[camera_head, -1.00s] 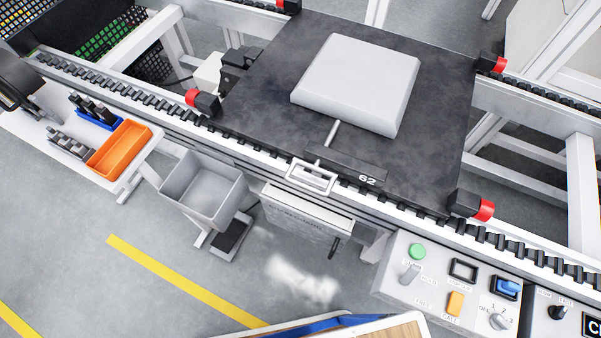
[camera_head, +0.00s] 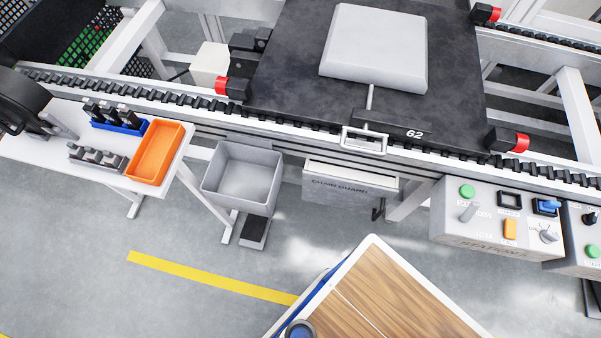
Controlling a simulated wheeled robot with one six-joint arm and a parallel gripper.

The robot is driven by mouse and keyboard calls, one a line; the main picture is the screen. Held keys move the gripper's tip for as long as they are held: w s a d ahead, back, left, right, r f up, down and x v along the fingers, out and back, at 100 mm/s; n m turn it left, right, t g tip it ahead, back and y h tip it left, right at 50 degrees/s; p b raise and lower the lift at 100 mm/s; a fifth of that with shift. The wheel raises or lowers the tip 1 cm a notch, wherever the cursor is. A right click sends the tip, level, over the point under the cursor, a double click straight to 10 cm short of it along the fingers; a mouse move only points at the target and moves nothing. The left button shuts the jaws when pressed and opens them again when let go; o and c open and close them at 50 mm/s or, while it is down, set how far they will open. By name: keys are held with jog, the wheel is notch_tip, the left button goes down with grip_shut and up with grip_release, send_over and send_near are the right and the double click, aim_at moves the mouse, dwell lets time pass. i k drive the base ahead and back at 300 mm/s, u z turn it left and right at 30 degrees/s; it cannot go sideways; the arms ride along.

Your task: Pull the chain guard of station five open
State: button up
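The chain guard (camera_head: 351,188) is a light grey box-like panel labelled "CHAIN GUARD", hanging under the near rail of the conveyor, below the pallet marked 62. A dark hook-shaped part (camera_head: 378,209) shows at its lower right. I cannot tell whether the guard is shut or partly open. The control panel (camera_head: 488,241) to its right bears a "STATION" label whose number I cannot read. My gripper is not in view.
A black pallet (camera_head: 285,88) with a white block (camera_head: 374,48) sits on the conveyor. A grey bin (camera_head: 241,178) hangs left of the guard. An orange tray (camera_head: 157,152) stands on a side table. A wood-topped surface (camera_head: 375,295) fills the bottom middle. Floor is clear at lower left.

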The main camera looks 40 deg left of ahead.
aim_at(366, 198)
jog(key=u, duration=2.7)
jog(key=k, duration=1)
jog(key=z, duration=0.95)
jog(key=i, duration=1)
jog(key=u, duration=0.3)
jog(key=k, duration=1.05)
jog(key=z, duration=0.4)
